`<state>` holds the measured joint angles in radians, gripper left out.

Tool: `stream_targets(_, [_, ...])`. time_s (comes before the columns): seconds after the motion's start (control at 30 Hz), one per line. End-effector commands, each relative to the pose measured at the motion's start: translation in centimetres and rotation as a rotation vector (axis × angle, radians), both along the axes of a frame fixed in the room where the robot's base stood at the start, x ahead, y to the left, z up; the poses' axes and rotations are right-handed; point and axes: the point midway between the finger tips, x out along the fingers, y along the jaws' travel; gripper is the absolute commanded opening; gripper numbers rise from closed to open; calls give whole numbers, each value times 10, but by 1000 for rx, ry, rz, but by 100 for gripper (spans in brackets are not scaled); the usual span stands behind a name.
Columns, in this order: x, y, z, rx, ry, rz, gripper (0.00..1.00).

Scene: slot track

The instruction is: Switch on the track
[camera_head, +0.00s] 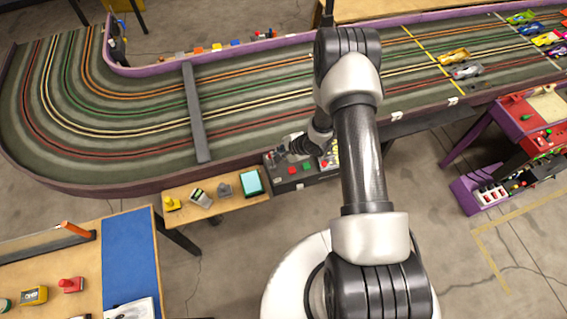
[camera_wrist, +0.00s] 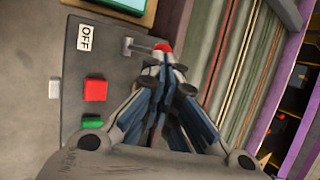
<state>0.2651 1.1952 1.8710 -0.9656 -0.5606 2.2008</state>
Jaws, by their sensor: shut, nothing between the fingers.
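The dark grey control panel (camera_head: 296,184) stands at the track's near edge in the head view. In the wrist view the panel (camera_wrist: 70,120) carries a white OFF label (camera_wrist: 84,37), a red square button (camera_wrist: 95,90) and a green button (camera_wrist: 92,122). A small metal lever with a red knob (camera_wrist: 163,47) sticks out beside the OFF label. My gripper (camera_wrist: 165,72) is shut and empty, its fingertips close to the red knob. I cannot tell whether they touch it. In the head view my gripper (camera_head: 278,156) is over the panel's left part, partly hiding it.
The slot track (camera_head: 130,110) curves behind the panel, crossed by a grey bar (camera_head: 196,112). A small wooden shelf (camera_head: 222,207) with several objects adjoins the panel's left. A workbench (camera_head: 70,270) is at lower left. Colourful cars stand on the track at upper right.

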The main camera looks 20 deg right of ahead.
Motion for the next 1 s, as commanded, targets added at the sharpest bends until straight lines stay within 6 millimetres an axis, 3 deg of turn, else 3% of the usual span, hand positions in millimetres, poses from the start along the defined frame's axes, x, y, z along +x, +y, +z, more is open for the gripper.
stream_targets(1.0, [-2,1,23,1,-1,1,0])
